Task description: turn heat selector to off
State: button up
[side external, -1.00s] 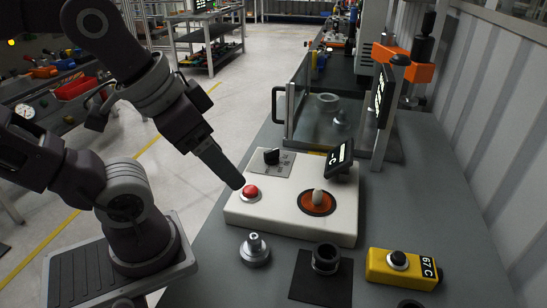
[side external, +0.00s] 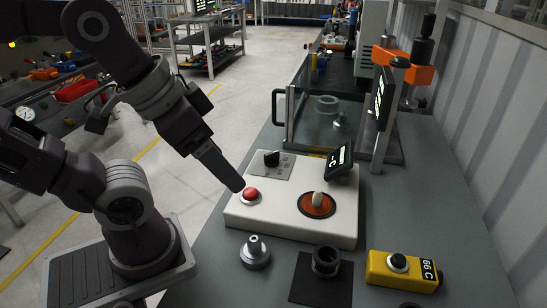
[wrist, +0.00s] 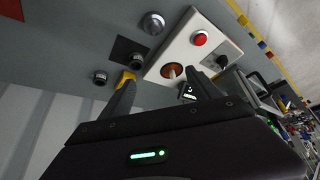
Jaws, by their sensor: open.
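The heat selector appears to be the black knob (side external: 272,157) on a grey marked plate, at the back left of the white control box (side external: 285,222). In the wrist view the knob (wrist: 222,61) is to the right, beyond the fingers. Its markings are too small to read. My gripper (side external: 238,184) points down and, in the side view, its tip overlaps the area next to the red button (side external: 251,193), left of and nearer than the knob. The wrist view shows my gripper (wrist: 159,79) open, its two fingers apart with nothing held.
An orange dial with a pale handle (side external: 317,203) and a tilted black display (side external: 339,160) are on the box. A glass-sided enclosure (side external: 327,115) stands behind.

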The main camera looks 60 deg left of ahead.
jog(key=shift+c, duration=1.3)
jog(key=shift+g, duration=0.6)
jog(key=w, duration=0.2)
jog(key=w+a+r, duration=0.1)
jog(key=w+a, duration=0.1)
jog(key=w, duration=0.1)
jog(key=shift+w+a+r, duration=0.1)
jog(key=shift+w+r, duration=0.05)
jog(key=shift+w, duration=0.15)
jog(key=c, duration=0.5)
jog(key=g, duration=0.4)
send_over(272, 153)
notch_tip(272, 153, down, 12)
notch_tip(272, 153, down, 7)
jog(key=shift+a+r, duration=0.1)
jog(key=shift+r, duration=0.05)
jog(key=shift+f, duration=0.35)
jog(key=shift+c, duration=0.6)
